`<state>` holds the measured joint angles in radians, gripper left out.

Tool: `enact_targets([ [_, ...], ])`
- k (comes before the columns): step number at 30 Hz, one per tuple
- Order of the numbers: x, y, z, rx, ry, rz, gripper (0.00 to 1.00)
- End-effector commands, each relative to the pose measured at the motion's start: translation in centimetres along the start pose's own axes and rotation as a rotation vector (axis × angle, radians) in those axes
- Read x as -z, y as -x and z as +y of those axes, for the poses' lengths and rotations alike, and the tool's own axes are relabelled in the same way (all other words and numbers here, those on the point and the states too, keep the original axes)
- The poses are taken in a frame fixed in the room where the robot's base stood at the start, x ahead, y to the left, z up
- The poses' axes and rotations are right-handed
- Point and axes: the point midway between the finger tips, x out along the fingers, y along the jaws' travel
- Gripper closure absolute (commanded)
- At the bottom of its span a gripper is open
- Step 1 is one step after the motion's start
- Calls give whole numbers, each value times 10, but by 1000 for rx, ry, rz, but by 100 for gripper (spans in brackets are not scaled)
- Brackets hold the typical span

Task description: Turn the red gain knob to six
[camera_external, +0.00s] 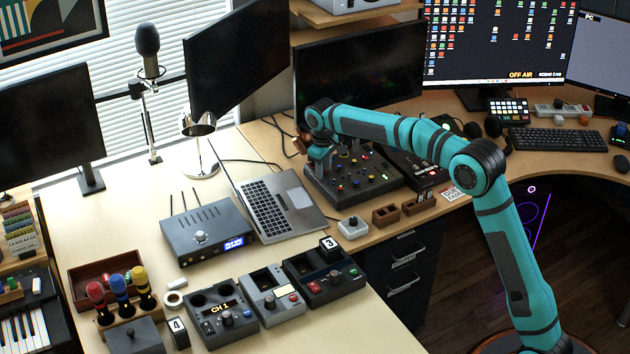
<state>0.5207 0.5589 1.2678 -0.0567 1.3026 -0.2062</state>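A dark mixer panel (385,184) with several small coloured knobs lies on the desk beyond the laptop. Some of its knobs look red, but their labels and scale numbers are too small to read. I cannot tell which one is the gain knob or where it points. My gripper (310,150) is at the panel's far left corner, pointing down, close to or over its edge. Its fingers are small and partly hidden by the wrist, so their opening and any contact are unclear. Another dark box (343,291) nearer the front also carries red controls.
An open laptop (273,207) stands just left of the panel. A monitor (358,72) rises close behind my wrist. A second console (424,168) adjoins on the right. Small wooden trays (385,215) and a grey box with a white knob (353,228) lie along the front edge.

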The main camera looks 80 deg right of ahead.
Motion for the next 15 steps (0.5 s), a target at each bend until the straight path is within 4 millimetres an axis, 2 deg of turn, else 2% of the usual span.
enact_targets([
  [10, 0, 2, 0, 0, 1, 0, 63],
  [15, 0, 19, 0, 0, 1, 1, 63],
])
